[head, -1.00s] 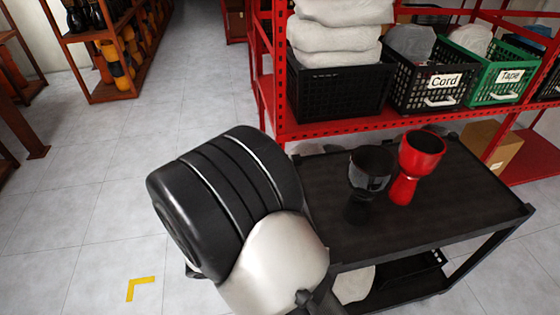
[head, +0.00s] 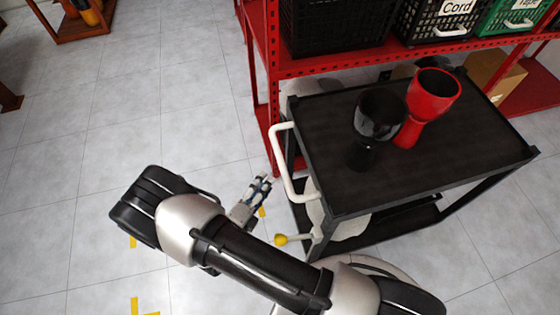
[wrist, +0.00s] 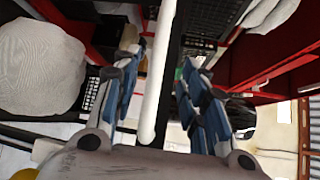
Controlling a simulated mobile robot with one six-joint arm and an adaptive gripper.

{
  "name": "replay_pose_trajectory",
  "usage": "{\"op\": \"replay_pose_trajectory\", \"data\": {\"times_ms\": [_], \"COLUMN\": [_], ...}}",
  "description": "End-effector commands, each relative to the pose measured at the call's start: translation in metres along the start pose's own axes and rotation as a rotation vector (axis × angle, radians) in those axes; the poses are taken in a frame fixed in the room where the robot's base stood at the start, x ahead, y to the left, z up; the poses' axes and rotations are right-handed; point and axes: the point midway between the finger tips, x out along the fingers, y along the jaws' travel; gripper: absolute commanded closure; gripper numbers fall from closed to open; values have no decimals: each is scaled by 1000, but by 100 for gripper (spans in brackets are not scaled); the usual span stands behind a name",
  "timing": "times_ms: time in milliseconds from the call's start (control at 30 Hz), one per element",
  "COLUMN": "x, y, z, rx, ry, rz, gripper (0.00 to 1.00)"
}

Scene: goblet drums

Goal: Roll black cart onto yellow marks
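The black cart (head: 460,150) stands at the right in the head view, with a white handle (head: 284,165) on its left end. The handle also shows in the wrist view as a white bar (wrist: 158,75) running between my fingers. My gripper (head: 264,180) is open and empty, just left of the handle and apart from it in the head view. Yellow floor marks (head: 137,306) show at the lower left. Further yellow bits (head: 133,242) show beside my arm, which may hide more of them. A black goblet drum (head: 379,118) and a red one (head: 431,98) stand on the cart's top.
A red shelf rack (head: 330,62) with crates stands behind the cart, its post close to the handle end. The tiled floor (head: 120,120) to the left is clear.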

Motion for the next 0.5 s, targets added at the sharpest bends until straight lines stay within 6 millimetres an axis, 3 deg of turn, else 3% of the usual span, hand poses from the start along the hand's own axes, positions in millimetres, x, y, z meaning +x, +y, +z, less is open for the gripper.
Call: {"op": "replay_pose_trajectory", "data": {"times_ms": [300, 500], "x": [71, 100], "y": [1, 1], "z": [-2, -1], "rx": [4, 2], "ry": [6, 4], "rz": [-1, 0], "gripper": [60, 60]}}
